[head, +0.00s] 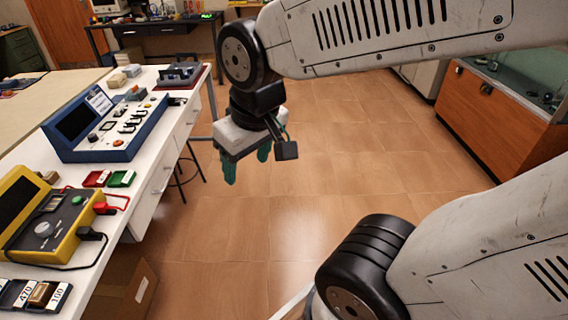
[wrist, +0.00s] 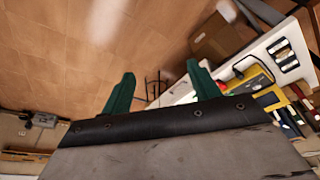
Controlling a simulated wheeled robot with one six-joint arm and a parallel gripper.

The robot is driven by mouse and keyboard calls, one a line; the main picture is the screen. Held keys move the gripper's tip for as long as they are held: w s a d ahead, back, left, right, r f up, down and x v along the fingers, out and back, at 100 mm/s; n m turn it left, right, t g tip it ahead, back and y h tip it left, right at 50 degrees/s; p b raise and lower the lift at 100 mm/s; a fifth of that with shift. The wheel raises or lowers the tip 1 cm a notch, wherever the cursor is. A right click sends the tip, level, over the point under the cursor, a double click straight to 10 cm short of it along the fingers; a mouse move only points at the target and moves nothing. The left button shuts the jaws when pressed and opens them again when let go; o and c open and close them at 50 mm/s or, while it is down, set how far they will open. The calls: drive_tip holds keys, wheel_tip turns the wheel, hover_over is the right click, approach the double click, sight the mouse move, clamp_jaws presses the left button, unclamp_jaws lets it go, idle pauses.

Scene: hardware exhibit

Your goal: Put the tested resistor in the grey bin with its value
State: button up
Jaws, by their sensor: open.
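My gripper (head: 246,164) hangs in the air over the open floor, to the right of the white bench (head: 150,200). Its green fingers are apart with nothing between them, as the wrist view also shows (wrist: 160,72). Bins with white labels reading 470 and 100 (head: 62,296) stand at the bench's near end, cut off by the picture's edge. A small brown block (head: 42,294) shows between those labels; I cannot tell whether it is the tested resistor. A yellow tester (head: 62,222) with a dark screen stands behind the bins; it also shows in the wrist view (wrist: 256,78).
A red tray (head: 95,179) and a green tray (head: 121,179) lie behind the tester. A blue console (head: 108,128) stands farther back. A cardboard box (head: 122,285) is on the floor against the bench. An orange cabinet (head: 500,120) stands at right. The floor between is clear.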

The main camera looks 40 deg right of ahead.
drive_tip(key=s+d+r+m+g, duration=0.1)
drive_tip(key=s+d+r+g, duration=0.1)
drive_tip(key=s, duration=0.5)
drive_tip(key=shift+s+d+r, duration=0.15)
drive_tip(key=shift+s, duration=0.25)
idle(0.5)
